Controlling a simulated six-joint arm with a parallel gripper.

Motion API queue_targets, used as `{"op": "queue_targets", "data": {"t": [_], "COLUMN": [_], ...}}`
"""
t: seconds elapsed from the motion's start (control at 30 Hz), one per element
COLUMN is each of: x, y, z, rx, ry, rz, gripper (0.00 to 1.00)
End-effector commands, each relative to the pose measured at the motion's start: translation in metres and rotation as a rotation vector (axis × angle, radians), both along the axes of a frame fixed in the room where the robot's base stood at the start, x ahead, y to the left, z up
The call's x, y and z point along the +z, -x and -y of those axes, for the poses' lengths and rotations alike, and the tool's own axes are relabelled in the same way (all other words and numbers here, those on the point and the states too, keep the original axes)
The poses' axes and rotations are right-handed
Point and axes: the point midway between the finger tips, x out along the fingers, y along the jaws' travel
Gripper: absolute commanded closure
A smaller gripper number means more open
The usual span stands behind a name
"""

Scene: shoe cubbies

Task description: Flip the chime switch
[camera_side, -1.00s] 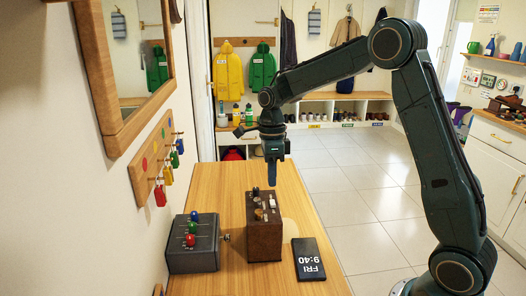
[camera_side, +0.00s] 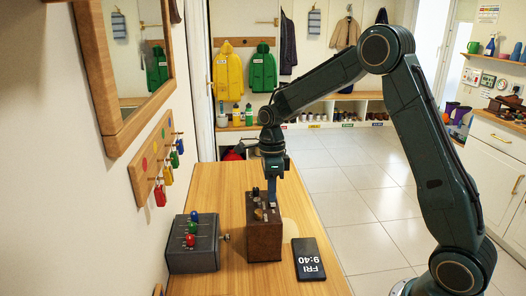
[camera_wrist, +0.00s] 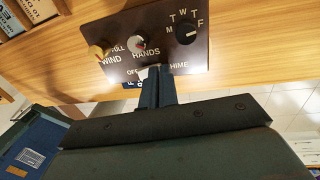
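The brown control box (camera_side: 264,240) stands on the wooden table. In the wrist view its dark top panel (camera_wrist: 112,36) carries knobs and white lettering. The chime switch shows only as a pale bit (camera_wrist: 150,69) beside the partly covered "CHIME" lettering; its position cannot be told. My gripper (camera_side: 272,203) points down at the right part of the box top. In the wrist view my gripper's fingers (camera_wrist: 158,74) look closed together, with their tips over or against the switch. I cannot tell whether they touch it.
A gold WIND knob (camera_wrist: 97,51), a HANDS knob (camera_wrist: 137,42) and a black day dial (camera_wrist: 186,32) sit close by on the panel. A grey box with coloured knobs (camera_side: 194,256) stands left. A dark display reading FRI 9:40 (camera_side: 308,270) lies right.

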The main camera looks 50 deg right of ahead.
Motion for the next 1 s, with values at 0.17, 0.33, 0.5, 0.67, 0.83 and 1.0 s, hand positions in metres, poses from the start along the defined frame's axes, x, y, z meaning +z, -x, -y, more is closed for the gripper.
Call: {"op": "queue_targets", "data": {"t": [0.17, 0.33, 0.5, 0.67, 0.83, 1.0], "x": [-0.005, -0.006, -0.004, -0.001, 0.001, 0.001], "y": [0.002, 0.005, 0.009, 0.012, 0.014, 0.013], "z": [-0.001, -0.003, -0.008, -0.012, -0.013, -0.013], "rx": [0.001, 0.002, 0.005, 0.006, 0.005, 0.004], "ry": [-0.003, -0.003, -0.005, -0.006, -0.005, -0.004], "rz": [-0.011, -0.014, -0.016, -0.017, -0.016, -0.013], "gripper": [1.0, 1.0, 1.0, 1.0, 1.0, 1.0]}}
